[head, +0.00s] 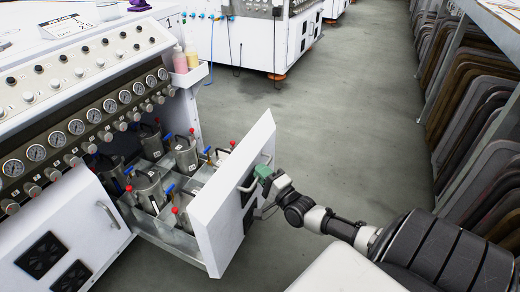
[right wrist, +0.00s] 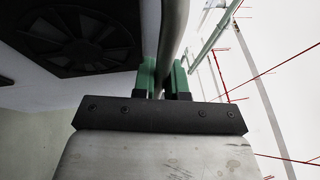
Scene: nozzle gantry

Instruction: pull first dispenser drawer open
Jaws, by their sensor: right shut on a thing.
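The first dispenser drawer has a white front (head: 232,200) and stands pulled out from the white machine, with its tray showing. Several metal canisters (head: 150,185) with red and blue fittings stand inside it. My right gripper (head: 262,172) is at the bar handle (head: 247,184) on the drawer's outer face. In the right wrist view, the green fingers of my right gripper (right wrist: 164,80) are shut on the handle bar (right wrist: 172,35), one finger on each side. My left gripper is not in view.
A closed white drawer front (head: 75,235) with its own handle is at the left. Pressure gauges (head: 75,127) line the machine above. Racks of dark panels (head: 475,140) stand at the right. The grey floor (head: 345,125) between is clear.

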